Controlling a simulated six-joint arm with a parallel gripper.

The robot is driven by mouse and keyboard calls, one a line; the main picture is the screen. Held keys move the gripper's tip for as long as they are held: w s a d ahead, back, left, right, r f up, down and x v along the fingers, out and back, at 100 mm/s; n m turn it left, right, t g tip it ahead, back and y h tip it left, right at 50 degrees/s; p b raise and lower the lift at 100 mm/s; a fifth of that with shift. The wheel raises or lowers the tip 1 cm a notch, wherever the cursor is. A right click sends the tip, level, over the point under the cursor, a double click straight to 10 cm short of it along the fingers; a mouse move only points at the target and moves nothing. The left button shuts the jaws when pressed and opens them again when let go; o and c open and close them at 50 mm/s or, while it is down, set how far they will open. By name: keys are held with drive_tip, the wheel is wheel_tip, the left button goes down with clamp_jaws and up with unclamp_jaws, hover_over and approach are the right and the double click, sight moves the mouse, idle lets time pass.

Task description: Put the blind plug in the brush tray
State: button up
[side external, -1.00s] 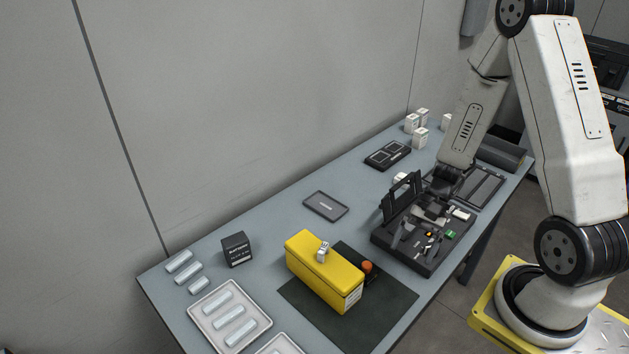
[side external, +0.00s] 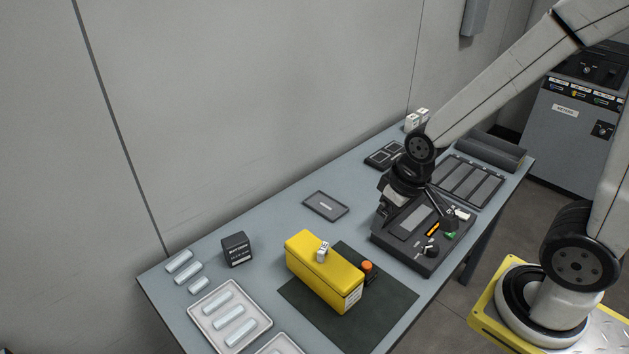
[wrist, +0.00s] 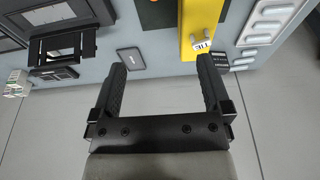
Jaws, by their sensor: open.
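No part here is legible as the blind plug, and I cannot tell which tray is the brush tray. An orange-topped round piece (side external: 367,267) stands on the dark mat beside the yellow case. A small flat grey tray (side external: 326,206) lies in mid-table; it also shows in the wrist view (wrist: 131,58). A dark two-compartment tray (side external: 383,156) lies farther back. My gripper (wrist: 163,65) is open, with nothing between its fingers. In the side view my wrist hangs over the back of the black splicer (side external: 418,250) and hides part of it; the fingertips are unclear there.
A yellow case (side external: 325,272) with a white labelled block (side external: 322,251) on top stands on the mat (side external: 345,315). A black box (side external: 236,249) and a pale tray of sleeves (side external: 230,317) are at the left. White boxes (side external: 417,119) stand at the back. The table around the flat grey tray is clear.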

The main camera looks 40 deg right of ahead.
idle(0.5)
drive_tip(key=m+g, duration=0.2)
drive_tip(key=m, duration=1.5)
hover_over(367, 264)
drive_tip(key=f, duration=1.3)
drive_tip(key=shift+s+a, duration=0.1)
drive_tip(key=shift+a, duration=0.1)
drive_tip(key=shift+f+m+g, duration=0.3)
drive_tip(key=shift+f+m, duration=0.1)
drive_tip(key=shift+m, duration=0.1)
drive_tip(key=shift+f, duration=1.3)
drive_tip(key=shift+f, duration=0.15)
drive_tip(key=shift+d+f, duration=0.15)
drive_tip(key=shift+f, duration=2.3)
